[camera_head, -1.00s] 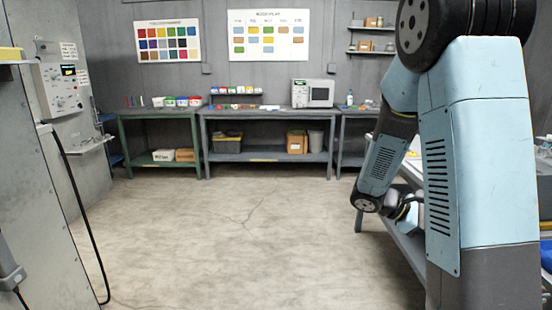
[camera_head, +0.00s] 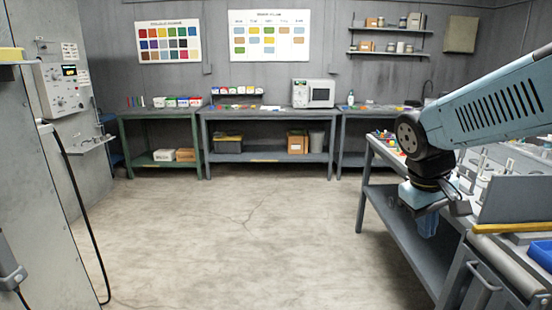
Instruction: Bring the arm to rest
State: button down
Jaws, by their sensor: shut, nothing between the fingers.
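My arm comes in from the right edge in the head view, its pale blue forearm sloping down to the left to a dark wrist. My gripper (camera_head: 427,208) hangs below this wrist, pointing down, by the left end of the grey bench (camera_head: 402,232) on the right. It is shut and empty. Its fingertips are small and hard to make out against the bench. I cannot tell how far it is from the bench.
The bench carries several small coloured items (camera_head: 384,140), a grey upright panel (camera_head: 515,198) and a blue tray (camera_head: 541,254). A green-framed table (camera_head: 160,114) and a grey table (camera_head: 265,116) with a microwave-like box (camera_head: 313,93) stand at the back. The middle floor (camera_head: 240,230) is clear.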

jog(key=s+a+r+m+t+y, duration=0.2)
jog(key=s+a+r+t+y, duration=0.1)
jog(key=s+a+r+t, duration=0.1)
jog(key=shift+s+a+r, duration=0.2)
jog(key=shift+a+r, duration=0.6)
jog(key=shift+a, duration=0.35)
jog(key=c, duration=1.8)
grip_release()
